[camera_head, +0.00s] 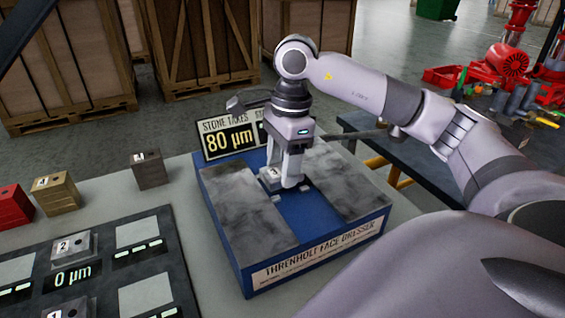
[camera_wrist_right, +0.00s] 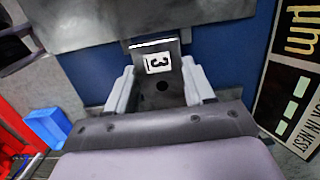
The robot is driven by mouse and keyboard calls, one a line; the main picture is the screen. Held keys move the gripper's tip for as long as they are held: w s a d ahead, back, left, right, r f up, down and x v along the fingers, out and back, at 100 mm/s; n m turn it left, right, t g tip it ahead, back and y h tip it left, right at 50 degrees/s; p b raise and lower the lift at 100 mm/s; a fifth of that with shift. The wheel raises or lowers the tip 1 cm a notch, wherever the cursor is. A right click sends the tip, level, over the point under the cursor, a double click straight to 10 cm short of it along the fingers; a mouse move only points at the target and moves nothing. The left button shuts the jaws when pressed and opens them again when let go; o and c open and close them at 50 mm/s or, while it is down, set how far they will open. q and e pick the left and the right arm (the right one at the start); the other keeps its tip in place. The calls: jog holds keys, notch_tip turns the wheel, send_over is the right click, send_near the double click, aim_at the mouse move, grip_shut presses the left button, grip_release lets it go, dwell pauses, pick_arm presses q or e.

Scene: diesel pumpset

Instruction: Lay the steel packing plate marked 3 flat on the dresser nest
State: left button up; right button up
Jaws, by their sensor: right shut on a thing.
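The steel packing plate marked 3 (camera_wrist_right: 160,85) is between the fingers of my right gripper (camera_wrist_right: 158,90) in the wrist view, with its label facing the camera. In the head view my right gripper (camera_head: 289,184) points down over the blue channel of the face dresser (camera_head: 318,258), and the plate (camera_head: 270,177) shows beside the fingers. Small light pads lie in the channel (camera_head: 308,208) close to the fingertips. The gripper hides part of the channel, so I cannot tell whether the plate touches it. My left gripper is out of view.
Grey stone slabs (camera_head: 241,225) flank the channel. A display reading 80 µm (camera_head: 228,139) stands behind the dresser. At left are a dark panel (camera_head: 100,272) with a plate marked 2 (camera_head: 70,246), and red, brass and dark blocks (camera_head: 150,171). A cluttered dark bench (camera_head: 480,140) is at right.

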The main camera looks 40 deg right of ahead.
jog(key=shift+f+b, duration=0.25)
jog(key=shift+b, duration=0.05)
jog(key=shift+f+b, duration=0.3)
jog(key=shift+f, duration=0.05)
jog(key=shift+f, duration=0.1)
jog(key=o, duration=1.3)
jog(key=shift+o, duration=0.9)
jog(key=r, duration=0.6)
jog(key=shift+s+d+r, duration=0.1)
jog(key=shift+d+r, duration=0.2)
jog(key=shift+d, duration=0.05)
jog(key=shift+r, duration=0.3)
